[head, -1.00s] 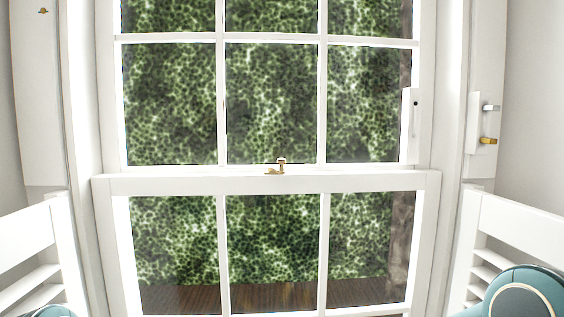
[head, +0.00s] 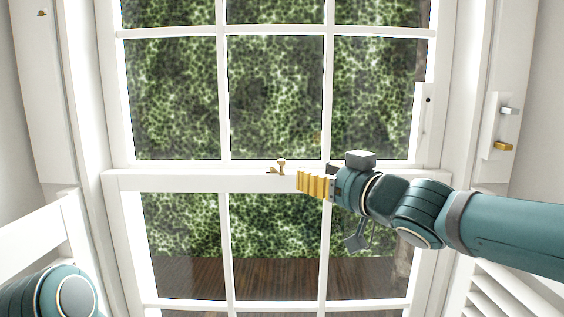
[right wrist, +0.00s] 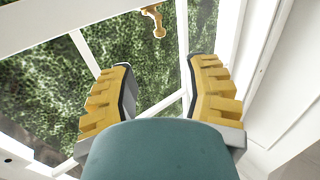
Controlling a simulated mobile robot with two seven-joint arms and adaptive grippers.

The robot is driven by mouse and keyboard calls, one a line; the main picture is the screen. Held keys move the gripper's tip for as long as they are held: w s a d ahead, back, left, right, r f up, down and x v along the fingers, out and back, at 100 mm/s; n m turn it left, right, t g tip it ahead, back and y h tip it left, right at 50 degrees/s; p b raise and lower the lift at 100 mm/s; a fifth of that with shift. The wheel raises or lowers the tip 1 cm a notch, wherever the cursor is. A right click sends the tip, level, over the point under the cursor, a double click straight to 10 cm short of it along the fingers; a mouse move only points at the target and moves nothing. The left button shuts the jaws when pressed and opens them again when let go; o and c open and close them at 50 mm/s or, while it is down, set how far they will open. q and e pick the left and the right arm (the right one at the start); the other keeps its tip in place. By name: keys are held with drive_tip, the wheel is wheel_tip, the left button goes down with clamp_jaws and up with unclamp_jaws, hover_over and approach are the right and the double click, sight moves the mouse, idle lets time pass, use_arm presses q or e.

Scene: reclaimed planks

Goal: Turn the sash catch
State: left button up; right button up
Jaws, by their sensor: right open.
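The sash catch (head: 281,166) is a small brass fitting with an upright knob, on the meeting rail (head: 200,181) of the white sash window. My right gripper (head: 300,182) has yellow ridged fingers and is just right of the catch, apart from it. In the right wrist view the catch (right wrist: 155,20) shows at the top, beyond the two spread fingertips of the open, empty gripper (right wrist: 160,75). My left gripper is not in view; only part of my left arm shows at the lower left of the head view.
White shutters flank the window, with a slatted one (head: 490,295) at the lower right. Metal fittings (head: 504,128) are on the right frame. Foliage and brown boards show through the panes. The rail left of the catch is clear.

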sight(284, 163)
drive_tip(key=x, duration=1.2)
clamp_jaws()
drive_tip(key=shift+f, duration=0.1)
